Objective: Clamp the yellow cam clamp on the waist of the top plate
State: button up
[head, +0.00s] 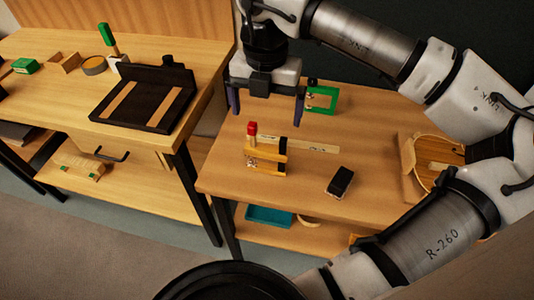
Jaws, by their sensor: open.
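A small yellow clamp-like piece with dark parts and a red knob (268,166) stands on the right bench, left of its middle; I take it to be the yellow cam clamp. My gripper (267,116) is above and behind it in the picture, fingers spread and empty, not touching it. A pale, curved wooden piece (425,158) at the right end of the bench looks like the top plate. My arm hides much of it, so I cannot make out its waist.
The right bench (230,185) also bears a green-framed item (322,98), a pale wooden strip (312,146) and a black block (340,181). The left bench holds a black tray-like fixture (145,98). Bare wood lies between the black block and the plate.

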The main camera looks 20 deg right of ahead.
send_over(267, 149)
jog(key=f, duration=0.4)
jog(key=shift+s+a+f+p, duration=0.2)
jog(key=shift+s+f+p, duration=0.05)
jog(key=shift+f+p, duration=0.05)
jog(key=shift+w+d+f+p, duration=0.15)
jog(key=shift+f+p, duration=0.35)
jog(key=shift+f, duration=0.85)
jog(key=shift+w+d+f+p, duration=0.1)
jog(key=shift+f+p, duration=0.35)
jog(key=shift+f, duration=0.85)
jog(key=c, duration=1.4)
